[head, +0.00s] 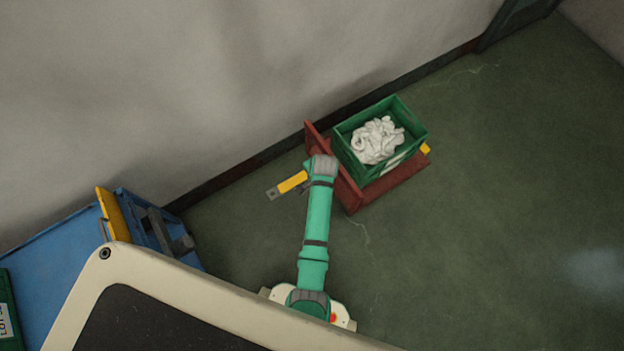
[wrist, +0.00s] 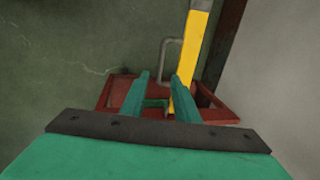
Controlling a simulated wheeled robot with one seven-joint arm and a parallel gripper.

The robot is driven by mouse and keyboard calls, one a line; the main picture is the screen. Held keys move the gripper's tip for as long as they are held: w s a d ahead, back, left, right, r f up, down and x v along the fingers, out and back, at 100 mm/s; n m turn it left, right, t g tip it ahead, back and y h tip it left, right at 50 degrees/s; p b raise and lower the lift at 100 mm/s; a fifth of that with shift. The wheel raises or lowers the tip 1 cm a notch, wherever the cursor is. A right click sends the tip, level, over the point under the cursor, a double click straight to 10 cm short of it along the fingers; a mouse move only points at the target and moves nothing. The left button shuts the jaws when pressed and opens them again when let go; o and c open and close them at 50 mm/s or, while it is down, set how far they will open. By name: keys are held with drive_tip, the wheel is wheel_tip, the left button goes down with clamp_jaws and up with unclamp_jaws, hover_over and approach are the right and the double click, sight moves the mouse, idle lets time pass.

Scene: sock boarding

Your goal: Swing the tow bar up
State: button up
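The tow bar (head: 291,183) is yellow with a grey end and juts out to the left beside the red cart (head: 349,189). In the wrist view the tow bar (wrist: 197,50) runs from the top down to the red frame (wrist: 222,115). My gripper (wrist: 160,76) is open, with its two green fingers apart. The right finger overlaps the bar's lower part, and some yellow shows in the gap between the fingers. I cannot tell whether they touch. In the head view my arm hides the gripper and the bar's cart end.
A green crate (head: 418,127) of white cloth (head: 377,139) stands on the red cart. A blue cart (head: 50,262) with a raised yellow bar (head: 112,215) stands at left. A wall runs behind. The green floor (head: 500,190) at right is clear. A grey bent pipe (wrist: 163,52) is beside the bar.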

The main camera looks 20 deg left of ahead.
wheel_tip(320, 180, down, 7)
drive_tip(key=a, duration=0.1)
drive_tip(key=shift+w, duration=0.45)
clamp_jaws()
